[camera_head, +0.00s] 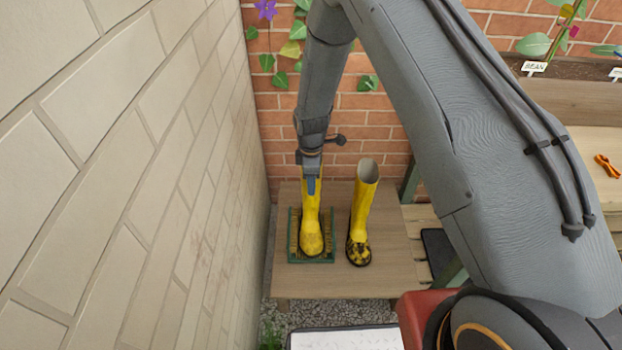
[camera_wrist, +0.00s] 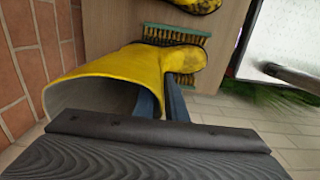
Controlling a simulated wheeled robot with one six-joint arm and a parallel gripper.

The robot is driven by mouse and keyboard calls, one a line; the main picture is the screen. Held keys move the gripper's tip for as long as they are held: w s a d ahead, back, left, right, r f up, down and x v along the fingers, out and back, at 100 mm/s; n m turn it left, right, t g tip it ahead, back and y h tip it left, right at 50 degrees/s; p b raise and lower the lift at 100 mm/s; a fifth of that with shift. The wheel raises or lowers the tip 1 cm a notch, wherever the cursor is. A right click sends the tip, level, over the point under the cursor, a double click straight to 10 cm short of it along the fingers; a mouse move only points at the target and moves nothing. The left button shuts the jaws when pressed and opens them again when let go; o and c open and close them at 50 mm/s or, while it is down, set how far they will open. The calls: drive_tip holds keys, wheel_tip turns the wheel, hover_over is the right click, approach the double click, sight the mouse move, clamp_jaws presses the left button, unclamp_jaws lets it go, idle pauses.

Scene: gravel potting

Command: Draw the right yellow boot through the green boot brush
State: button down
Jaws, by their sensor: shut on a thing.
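A yellow boot (camera_head: 312,235) stands upright in the green boot brush (camera_head: 291,250) on the low wooden bench. My gripper (camera_head: 311,182) is shut on this boot's shaft from above. In the wrist view my gripper (camera_wrist: 162,105) has one finger in front of the boot (camera_wrist: 130,72), and bristles of the brush (camera_wrist: 178,36) show beside its foot. The other yellow boot (camera_head: 364,205) stands upright to the right, apart from the brush, with dark dirt on its foot. Part of the held boot's shaft is hidden by my gripper.
A pale block wall (camera_head: 150,150) rises close on the left, and a brick wall (camera_head: 280,140) stands behind the bench (camera_head: 330,283). A wooden table with an orange clip (camera_head: 607,165) is at the right. The bench front is clear.

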drive_tip(key=shift+s+a+p, duration=0.15)
drive_tip(key=shift+s+p, duration=0.85)
drive_tip(key=shift+s, duration=0.95)
drive_tip(key=s+p, duration=0.2)
drive_tip(key=s, duration=0.1)
drive_tip(key=shift+s, duration=0.2)
drive_tip(key=shift+r, duration=0.2)
